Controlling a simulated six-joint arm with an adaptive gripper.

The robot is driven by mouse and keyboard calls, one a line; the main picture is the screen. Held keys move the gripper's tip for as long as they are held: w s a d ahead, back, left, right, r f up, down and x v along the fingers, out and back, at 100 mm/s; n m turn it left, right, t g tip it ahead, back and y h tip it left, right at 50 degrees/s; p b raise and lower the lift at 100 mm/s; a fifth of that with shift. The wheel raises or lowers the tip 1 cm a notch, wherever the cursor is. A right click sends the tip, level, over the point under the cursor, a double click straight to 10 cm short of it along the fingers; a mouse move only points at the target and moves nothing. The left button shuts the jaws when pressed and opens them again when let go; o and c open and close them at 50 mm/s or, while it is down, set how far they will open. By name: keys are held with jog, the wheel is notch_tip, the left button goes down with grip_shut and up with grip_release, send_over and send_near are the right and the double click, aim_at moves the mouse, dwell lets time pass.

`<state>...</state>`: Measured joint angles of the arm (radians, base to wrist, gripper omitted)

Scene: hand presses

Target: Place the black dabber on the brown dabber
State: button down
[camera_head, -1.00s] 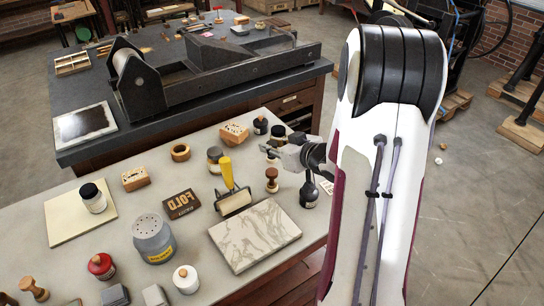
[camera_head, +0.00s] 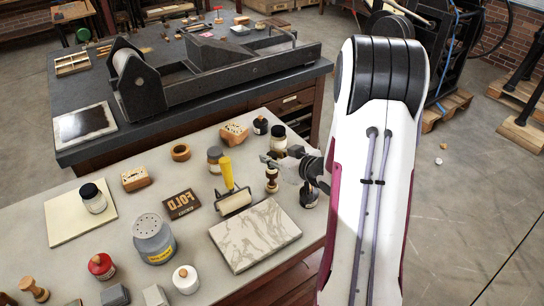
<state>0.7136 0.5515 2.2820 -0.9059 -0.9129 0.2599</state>
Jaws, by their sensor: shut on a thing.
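The brown dabber (camera_head: 272,186) stands upright on the pale table near its back right edge, with a turned wooden body. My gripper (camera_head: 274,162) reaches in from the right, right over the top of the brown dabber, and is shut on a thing. The held thing is small and mostly hidden by the fingers; I take it to be the black dabber. Whether it touches the brown dabber I cannot tell.
A dark bottle (camera_head: 309,196) stands to the right, partly behind my arm. A jar (camera_head: 278,140) stands just behind my gripper. A yellow-handled roller (camera_head: 233,200) and a marble slab (camera_head: 256,238) lie to the left and in front.

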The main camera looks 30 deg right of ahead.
jog(key=shift+f, duration=0.15)
jog(key=c, duration=1.8)
grip_release()
jog(key=shift+s+d+r, duration=0.1)
jog(key=shift+s+r, duration=0.25)
jog(key=shift+s, duration=0.05)
jog(key=shift+v, duration=5.6)
